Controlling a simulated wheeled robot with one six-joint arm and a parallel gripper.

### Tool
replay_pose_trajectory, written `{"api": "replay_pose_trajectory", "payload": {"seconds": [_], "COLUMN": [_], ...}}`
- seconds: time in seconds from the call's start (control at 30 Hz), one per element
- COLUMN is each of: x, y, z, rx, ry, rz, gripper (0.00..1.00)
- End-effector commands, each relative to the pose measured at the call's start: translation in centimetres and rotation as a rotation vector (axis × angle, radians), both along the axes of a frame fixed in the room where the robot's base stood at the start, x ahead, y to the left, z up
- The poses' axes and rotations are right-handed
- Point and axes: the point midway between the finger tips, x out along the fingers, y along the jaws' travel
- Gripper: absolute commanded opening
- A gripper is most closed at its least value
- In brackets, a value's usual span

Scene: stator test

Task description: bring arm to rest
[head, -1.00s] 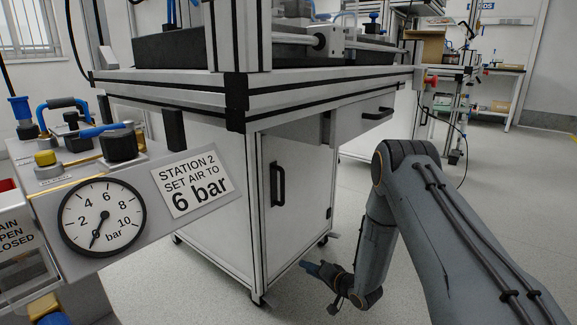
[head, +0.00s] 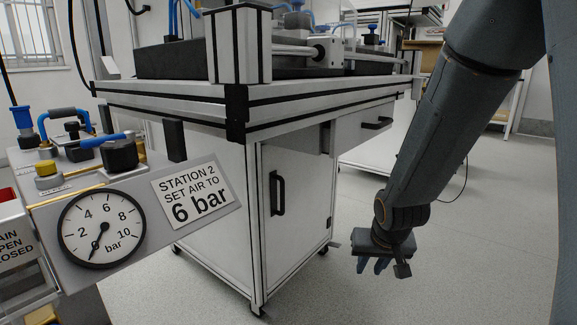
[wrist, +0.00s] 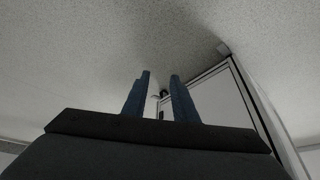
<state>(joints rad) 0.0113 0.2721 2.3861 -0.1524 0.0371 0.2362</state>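My arm (head: 430,150) hangs down at the right of the head view. My gripper (head: 374,267) points down over the floor, to the right of the white cabinet, touching nothing that I can see. In the wrist view my gripper (wrist: 160,75) shows two blue fingers with a gap between them. Nothing is held in the gap.
The workbench with the white cabinet (head: 225,205) stands left of my arm. At near left is a panel with a pressure gauge (head: 102,229), its needle pointing to the lower left, and a "6 bar" sign (head: 192,196). Grey floor (head: 460,280) around my gripper is clear.

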Motion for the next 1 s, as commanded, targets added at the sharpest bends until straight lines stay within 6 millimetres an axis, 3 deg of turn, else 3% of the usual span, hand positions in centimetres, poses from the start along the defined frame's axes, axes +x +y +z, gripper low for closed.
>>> {"api": "replay_pose_trajectory", "payload": {"seconds": [0.2,0.47,0.77,1.0], "x": [-6.7,-13.0,-15.6,-20.4], "y": [0.0,0.5,7.1,13.9], "z": [2.1,3.4,7.4,11.8], "rx": [-0.022,-0.021,-0.012,-0.002], "ry": [0.112,0.213,0.248,0.291], "rz": [0.039,0.093,0.24,0.413], "gripper": [0.26,0.26,0.26,0.26]}}
